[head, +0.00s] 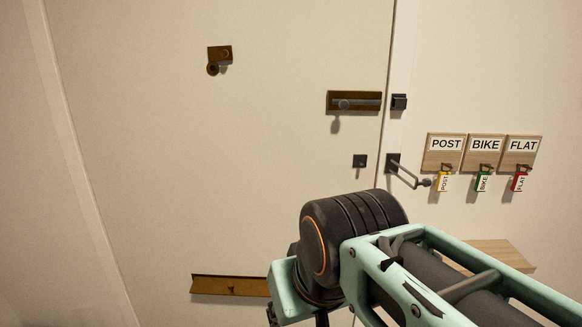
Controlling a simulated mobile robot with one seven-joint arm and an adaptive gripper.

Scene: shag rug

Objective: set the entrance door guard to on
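The pale entrance door (220,180) fills the middle of the head view and looks closed against its frame. The door guard (408,174) is a dark plate on the frame right of the door edge. Its thin metal bar sticks out to the right and down, ending in a dark knob, swung away from the door. A small dark square catch (360,161) sits on the door, left of the guard, with the bar apart from it. My arm reaches in from the lower right, below the guard. My gripper is not in view.
A brass slide bolt (354,103) is above the catch, with its dark keeper (399,102) on the frame. Labelled key boards (485,145) with hanging tags are close right of the guard. A wooden shelf (500,252) is below them. A viewer (219,55) and letter plate (230,286) are on the door.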

